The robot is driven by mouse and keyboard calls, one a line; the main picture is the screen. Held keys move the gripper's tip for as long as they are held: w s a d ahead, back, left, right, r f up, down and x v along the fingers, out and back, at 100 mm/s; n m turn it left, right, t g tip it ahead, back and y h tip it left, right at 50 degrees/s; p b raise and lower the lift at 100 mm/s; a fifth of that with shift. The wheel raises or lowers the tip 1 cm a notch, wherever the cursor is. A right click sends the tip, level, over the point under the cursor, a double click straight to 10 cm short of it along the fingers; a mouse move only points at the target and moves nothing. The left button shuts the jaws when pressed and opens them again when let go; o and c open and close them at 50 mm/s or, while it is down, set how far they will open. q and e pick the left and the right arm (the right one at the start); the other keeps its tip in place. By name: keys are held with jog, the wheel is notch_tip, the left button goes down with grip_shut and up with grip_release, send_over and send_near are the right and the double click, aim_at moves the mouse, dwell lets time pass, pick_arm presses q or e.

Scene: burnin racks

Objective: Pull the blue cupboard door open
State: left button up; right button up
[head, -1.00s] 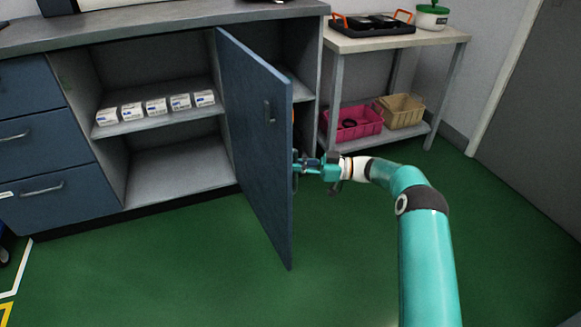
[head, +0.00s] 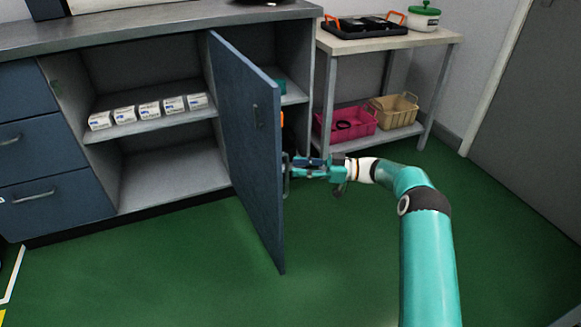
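The blue cupboard door (head: 245,160) stands swung out from the cabinet, hinged at its left, far edge. My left gripper is not in view.
Several small white boxes (head: 150,110) stand on the open left shelf. Blue drawers (head: 55,200) are at the left. A side table (head: 390,40) with a pink basket (head: 345,124) and a tan basket (head: 395,110) is at the right. Green floor (head: 200,270) before the door is clear.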

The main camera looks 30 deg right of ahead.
jog(key=v, duration=0.8)
jog(key=shift+d, duration=0.3)
jog(key=shift+s, duration=0.25)
